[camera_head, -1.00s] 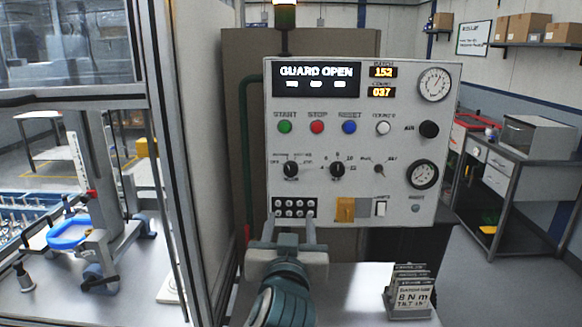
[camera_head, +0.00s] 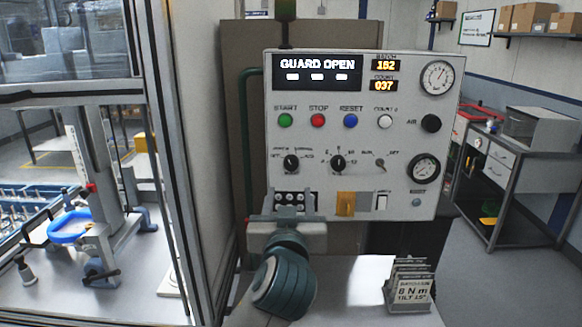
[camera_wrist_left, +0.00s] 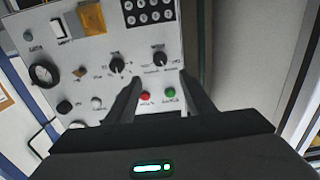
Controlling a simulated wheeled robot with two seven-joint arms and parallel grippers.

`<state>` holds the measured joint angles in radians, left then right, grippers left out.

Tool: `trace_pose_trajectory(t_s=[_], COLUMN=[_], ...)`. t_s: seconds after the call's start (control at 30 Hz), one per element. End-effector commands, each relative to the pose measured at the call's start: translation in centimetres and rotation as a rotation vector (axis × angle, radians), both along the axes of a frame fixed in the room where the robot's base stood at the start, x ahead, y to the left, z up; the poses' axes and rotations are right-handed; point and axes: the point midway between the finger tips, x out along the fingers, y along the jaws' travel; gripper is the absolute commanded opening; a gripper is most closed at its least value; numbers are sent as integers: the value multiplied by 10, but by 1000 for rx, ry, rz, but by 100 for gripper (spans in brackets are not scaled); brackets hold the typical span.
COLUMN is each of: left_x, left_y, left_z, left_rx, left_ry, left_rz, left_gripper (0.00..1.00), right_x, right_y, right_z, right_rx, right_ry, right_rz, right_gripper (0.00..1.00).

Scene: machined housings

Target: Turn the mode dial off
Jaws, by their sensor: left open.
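The mode dial (camera_head: 291,163) is the black knob at the left of the dial row on the white control panel (camera_head: 400,120). Its handle looks roughly upright, but its exact setting is too small to read. It also shows in the left wrist view (camera_wrist_left: 158,58), where the panel appears upside down. My left gripper (camera_head: 290,203) is in front of the panel, below the dial and over the small button block. In the left wrist view my left gripper (camera_wrist_left: 159,76) is open, its two fingers apart and the dial just beyond the gap. I cannot tell whether they touch it. My right gripper is not in view.
A second black dial (camera_head: 338,163) and a small toggle switch (camera_head: 380,163) sit to the right. Green, red, blue and white buttons are above. A yellow plate (camera_head: 345,203) is low on the panel. A sign holder (camera_head: 410,285) stands on the counter.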

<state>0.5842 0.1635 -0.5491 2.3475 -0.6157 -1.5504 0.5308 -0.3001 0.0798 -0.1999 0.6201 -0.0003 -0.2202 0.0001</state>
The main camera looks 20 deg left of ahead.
Motion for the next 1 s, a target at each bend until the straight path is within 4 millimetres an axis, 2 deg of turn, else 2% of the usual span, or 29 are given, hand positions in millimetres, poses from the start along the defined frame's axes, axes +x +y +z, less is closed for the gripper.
trace_pose_trajectory(t_s=[0.6, 0.8, 1.0], left_x=[105, 128, 137], left_y=[31, 37, 40], left_z=[4, 2, 1], left_rx=[3, 1, 0], left_ry=[2, 1, 1], left_rz=[3, 1, 1], left_gripper=[49, 49, 49], right_x=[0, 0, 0], right_y=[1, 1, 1], right_z=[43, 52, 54], right_rx=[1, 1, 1], right_ry=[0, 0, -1], right_rz=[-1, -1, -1], right_gripper=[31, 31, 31])
